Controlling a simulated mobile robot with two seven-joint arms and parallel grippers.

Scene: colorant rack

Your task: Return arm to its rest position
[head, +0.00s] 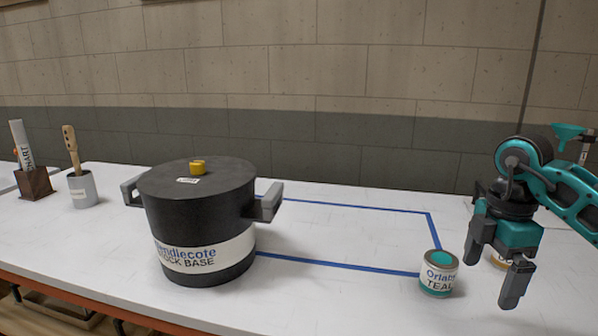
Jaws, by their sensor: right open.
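My right gripper (494,268) hangs at the right of the table, its two dark fingers spread apart with nothing between them. It is just right of a small can with a teal top and a label reading TEAL (438,273), and apart from it. My left gripper is not in view.
A big black lidded pot (197,217) with side handles stands on the white table (330,295). Blue tape (345,265) outlines a rectangle right of it. A grey cup (83,190) and a brown wooden holder (34,183) stand at left. The front middle is clear.

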